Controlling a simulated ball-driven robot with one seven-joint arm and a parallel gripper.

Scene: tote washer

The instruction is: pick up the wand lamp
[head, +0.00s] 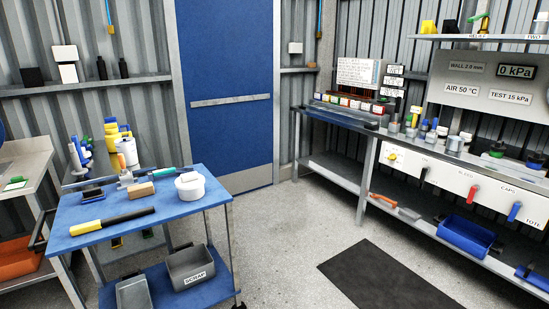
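A rod with a yellow end and a long black body, which looks like the wand lamp (112,221), lies flat near the front edge of the blue cart top (175,222). Nothing covers it, and its black end points right. A tan block (140,190) and a white round tub (190,187) stand behind it on the same top, apart from it. My gripper is not in view.
A grey scrap bin (191,268) sits on the cart's lower shelf. Bottles and a grey tool stand at the cart's back. A long workbench (335,120) lines the right wall. The floor (290,235) between is clear, with a dark mat (385,278).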

